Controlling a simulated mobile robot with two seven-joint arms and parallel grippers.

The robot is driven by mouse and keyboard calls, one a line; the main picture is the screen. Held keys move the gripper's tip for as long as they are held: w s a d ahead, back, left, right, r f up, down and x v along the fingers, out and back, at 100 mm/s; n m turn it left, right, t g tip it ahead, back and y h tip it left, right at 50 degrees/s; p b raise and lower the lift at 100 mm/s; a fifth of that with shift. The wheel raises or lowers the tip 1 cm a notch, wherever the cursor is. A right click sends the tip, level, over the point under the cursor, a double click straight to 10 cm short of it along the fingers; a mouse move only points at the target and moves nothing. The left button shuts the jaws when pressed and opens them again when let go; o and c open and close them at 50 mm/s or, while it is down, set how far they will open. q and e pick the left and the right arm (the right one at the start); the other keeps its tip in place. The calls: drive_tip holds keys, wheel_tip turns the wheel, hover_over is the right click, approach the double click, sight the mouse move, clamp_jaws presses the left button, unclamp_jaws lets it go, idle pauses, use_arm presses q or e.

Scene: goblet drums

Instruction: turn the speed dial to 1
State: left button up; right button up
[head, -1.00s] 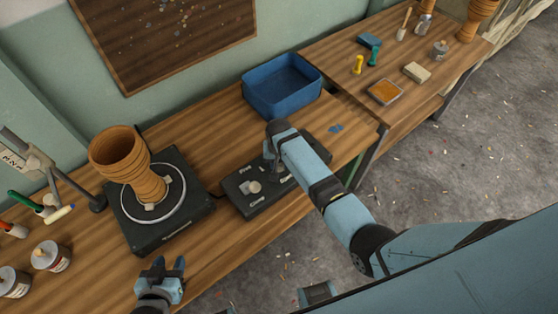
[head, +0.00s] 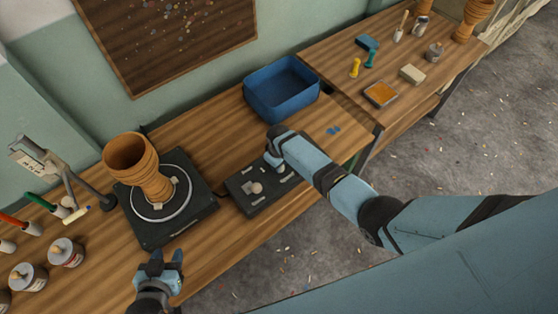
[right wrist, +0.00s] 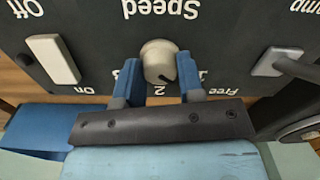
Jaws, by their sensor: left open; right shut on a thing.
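The dark control box (head: 240,190) lies on the workbench. In the right wrist view its panel is upside down, and the pale round speed dial (right wrist: 158,58) sits under the word "Speed". The two blue fingers of my right gripper (right wrist: 160,80) are shut on the dial's sides. A dark mark on the dial's rim points near the "2", slightly to its right. The numbers on either side are partly hidden by the fingers. In the head view my right arm covers the dial. My left gripper (head: 167,260) is open and empty near the bench's front edge.
A blue bin (head: 282,92) stands behind the box. Jars (head: 66,252) and tools are at the left. A white rocker switch (right wrist: 54,58) and a lever (right wrist: 278,60) flank the dial.

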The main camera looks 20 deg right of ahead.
drive_tip(key=shift+n, duration=1.1)
drive_tip(key=shift+p, duration=0.3)
drive_tip(key=o, duration=0.9)
wheel_tip(320, 180, up, 14)
drive_tip(key=shift+f+p, duration=0.1)
drive_tip(key=shift+p, duration=0.2)
drive_tip(key=shift+f, duration=0.1)
